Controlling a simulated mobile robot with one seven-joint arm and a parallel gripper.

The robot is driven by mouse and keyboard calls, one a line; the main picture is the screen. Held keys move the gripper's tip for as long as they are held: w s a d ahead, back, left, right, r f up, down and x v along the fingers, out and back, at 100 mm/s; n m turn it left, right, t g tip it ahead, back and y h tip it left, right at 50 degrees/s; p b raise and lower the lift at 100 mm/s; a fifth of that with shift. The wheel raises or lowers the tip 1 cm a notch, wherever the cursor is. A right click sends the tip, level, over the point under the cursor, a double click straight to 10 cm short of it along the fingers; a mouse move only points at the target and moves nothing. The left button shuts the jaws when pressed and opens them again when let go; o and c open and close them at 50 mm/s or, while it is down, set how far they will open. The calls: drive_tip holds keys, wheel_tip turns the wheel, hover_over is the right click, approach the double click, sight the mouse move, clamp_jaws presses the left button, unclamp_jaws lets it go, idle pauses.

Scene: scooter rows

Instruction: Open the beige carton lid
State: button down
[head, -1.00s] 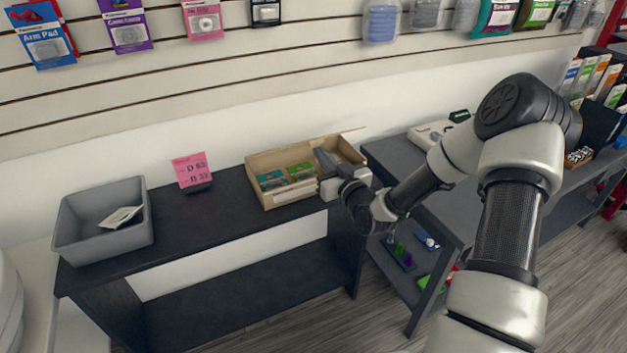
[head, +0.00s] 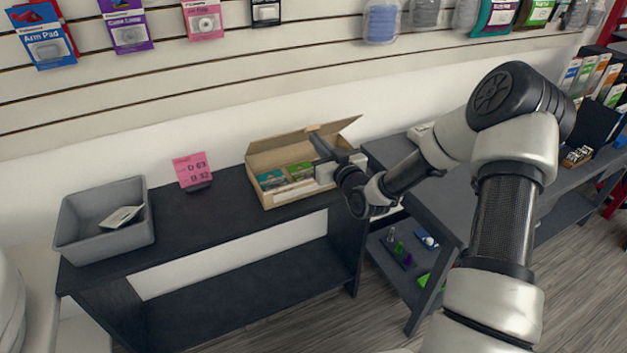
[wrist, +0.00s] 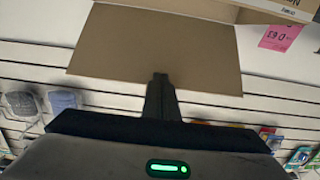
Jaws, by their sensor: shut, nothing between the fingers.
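The beige carton (head: 268,198) stands on the right part of the black shelf unit, with green and dark packs and pale pieces inside. Its lid (head: 275,142) is raised and tilted up at the back, and the inside is in view. My gripper (head: 314,135) is shut and empty, over the right side of the carton with its fingertips close to the lid. In the wrist view the shut fingers (wrist: 160,78) overlap the lower edge of the brown lid panel (wrist: 160,45). I cannot tell if they touch it.
A pink price card (head: 192,170) stands left of the carton on the black shelf unit (head: 215,215). A grey bin (head: 75,235) holding a pale booklet is at the left end. A grey table (head: 455,195) adjoins on the right, below my arm. A slatted wall is behind.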

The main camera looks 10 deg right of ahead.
drive_tip(key=shift+w+a+r, duration=0.15)
drive_tip(key=shift+w+r, duration=0.3)
drive_tip(key=shift+r+b+x, duration=0.2)
drive_tip(key=shift+b+x, duration=0.05)
drive_tip(key=shift+x, duration=0.6)
drive_tip(key=shift+r+b+x, duration=0.2)
drive_tip(key=shift+b+x, duration=0.05)
drive_tip(key=shift+x, duration=0.55)
drive_tip(key=shift+r+b+x, duration=0.2)
drive_tip(key=shift+b+x, duration=0.05)
drive_tip(key=shift+x, duration=0.6)
drive_tip(key=shift+w, duration=0.1)
drive_tip(key=b, duration=0.3)
hover_over(303, 137)
drive_tip(key=shift+s+a+r, duration=0.2)
drive_tip(key=shift+s+a, duration=0.05)
drive_tip(key=shift+s, duration=0.2)
drive_tip(key=shift+w, duration=0.1)
